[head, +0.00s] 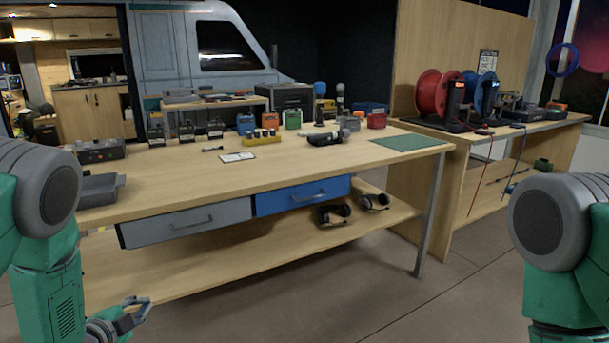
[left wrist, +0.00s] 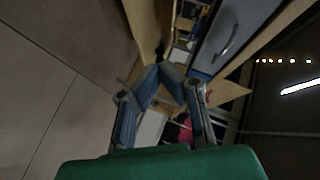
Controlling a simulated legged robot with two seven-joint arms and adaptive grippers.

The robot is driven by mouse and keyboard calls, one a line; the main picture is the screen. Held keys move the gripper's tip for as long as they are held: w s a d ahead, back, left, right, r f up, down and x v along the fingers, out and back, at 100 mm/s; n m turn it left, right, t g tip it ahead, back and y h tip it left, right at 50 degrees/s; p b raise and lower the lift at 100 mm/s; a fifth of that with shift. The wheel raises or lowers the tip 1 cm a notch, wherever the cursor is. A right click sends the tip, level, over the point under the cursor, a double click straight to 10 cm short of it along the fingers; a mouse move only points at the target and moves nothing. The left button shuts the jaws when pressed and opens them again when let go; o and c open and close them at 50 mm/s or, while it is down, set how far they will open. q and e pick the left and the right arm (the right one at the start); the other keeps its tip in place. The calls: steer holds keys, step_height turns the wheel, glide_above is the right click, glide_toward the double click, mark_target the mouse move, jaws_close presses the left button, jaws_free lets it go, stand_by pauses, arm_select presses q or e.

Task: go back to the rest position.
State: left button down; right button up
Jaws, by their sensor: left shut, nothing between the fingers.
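My left gripper (head: 140,304) hangs low at the bottom left of the head view, beside the front of the workbench's lower shelf. It is shut and empty. In the left wrist view its two fingertips (left wrist: 165,72) meet, with nothing held between them. My right arm shows only as an upper part at the right edge of the head view; its gripper is out of view.
The workbench (head: 290,172) stands in front, with a grey drawer (head: 185,222) and a blue drawer (head: 303,196). Headsets (head: 333,214) lie on its lower shelf. A second bench with a red cable reel (head: 429,97) stands at the right. The floor in front is clear.

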arm_select(q)
steer(key=s+d+f+n+g+p, duration=0.2)
steer(key=s+d+n+g, duration=0.1)
steer(key=s, duration=0.9)
steer(key=s+d+f+n+g+y+p, duration=0.1)
steer(key=s+d+n+g, duration=0.3)
steer(key=s, duration=0.9)
steer(key=s+d+f+n+g+p, duration=0.3)
steer(key=s+n+g, duration=0.3)
steer(key=s, duration=0.6)
steer(key=shift+s+d+n+y, duration=0.3)
steer(key=shift+d+n+y, duration=0.1)
steer(key=shift+d, duration=0.2)
arm_select(e)
step_height(320, 180, up, 7)
steer(key=shift+a+r, duration=0.1)
